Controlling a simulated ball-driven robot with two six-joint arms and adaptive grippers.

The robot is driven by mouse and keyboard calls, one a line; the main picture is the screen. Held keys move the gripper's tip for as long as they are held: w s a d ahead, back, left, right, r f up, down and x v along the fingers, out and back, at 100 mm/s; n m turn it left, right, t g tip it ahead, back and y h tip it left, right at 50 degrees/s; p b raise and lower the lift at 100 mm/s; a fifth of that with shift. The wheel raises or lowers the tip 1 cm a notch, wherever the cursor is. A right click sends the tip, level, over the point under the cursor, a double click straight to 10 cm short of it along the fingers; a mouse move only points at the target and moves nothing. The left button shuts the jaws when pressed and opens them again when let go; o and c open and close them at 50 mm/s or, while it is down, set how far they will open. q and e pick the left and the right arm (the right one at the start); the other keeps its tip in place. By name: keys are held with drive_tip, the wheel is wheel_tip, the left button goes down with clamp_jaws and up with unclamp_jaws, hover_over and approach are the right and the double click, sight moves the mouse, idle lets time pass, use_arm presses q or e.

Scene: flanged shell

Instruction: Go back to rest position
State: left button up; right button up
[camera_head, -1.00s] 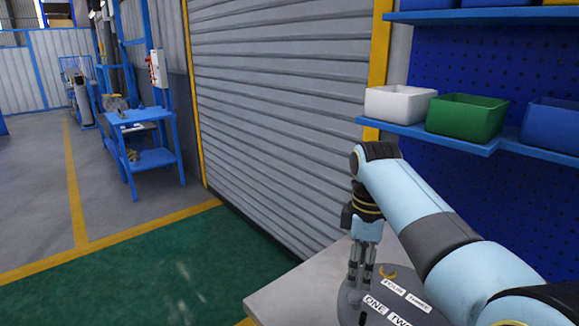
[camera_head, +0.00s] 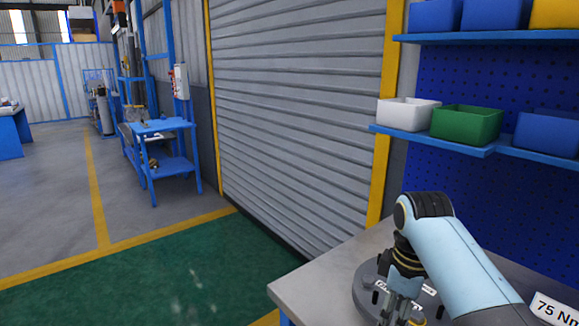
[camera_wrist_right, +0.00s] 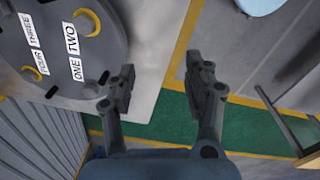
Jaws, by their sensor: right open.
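The flanged shell (camera_head: 368,290) is a grey round disc on the workbench, at the bottom of the head view and partly hidden by my right arm. In the right wrist view the disc (camera_wrist_right: 50,82) is at the upper left, with white labels reading ONE, TWO, THREE and FOUR and yellow rings (camera_wrist_right: 87,22). My right gripper (camera_wrist_right: 160,82) is open, with nothing between its fingers. It points past the disc's edge, over the bench edge in that view. In the head view the right gripper (camera_head: 402,308) hangs in front of the disc. My left gripper is not in view.
The grey workbench (camera_head: 300,290) has its corner at lower left. Shelves behind hold a white bin (camera_head: 408,114), a green bin (camera_head: 466,124) and blue bins. A "75 Nm" label (camera_head: 553,309) is at lower right. A roller shutter and open green floor lie left.

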drive_tip(key=s+d+f+m+t, duration=0.1)
drive_tip(key=s+d+m, duration=0.45)
drive_tip(key=s, duration=0.85)
drive_tip(key=s+d+r+m+t+h, duration=0.15)
drive_tip(key=s+r+m, duration=0.45)
drive_tip(key=s, duration=0.8)
drive_tip(key=s+d+f+n+b, duration=0.2)
drive_tip(key=f+b, duration=1)
drive_tip(key=f, duration=2.6)
use_arm(q)
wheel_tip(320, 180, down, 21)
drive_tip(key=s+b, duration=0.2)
drive_tip(key=b, duration=0.6)
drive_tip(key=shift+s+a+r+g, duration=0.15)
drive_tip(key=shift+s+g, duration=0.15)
use_arm(e)
drive_tip(key=s+d+f+g, duration=0.1)
drive_tip(key=s+f, duration=0.8)
drive_tip(key=f, duration=0.2)
drive_tip(key=s+d+f+g, duration=0.1)
drive_tip(key=s+f, duration=0.8)
drive_tip(key=f, duration=0.3)
drive_tip(key=shift+s+f+m+y, duration=0.2)
drive_tip(key=shift+m+y, duration=0.15)
drive_tip(key=shift+m, duration=0.1)
use_arm(q)
drive_tip(key=shift+b, duration=0.3)
use_arm(e)
drive_tip(key=shift+d, duration=0.1)
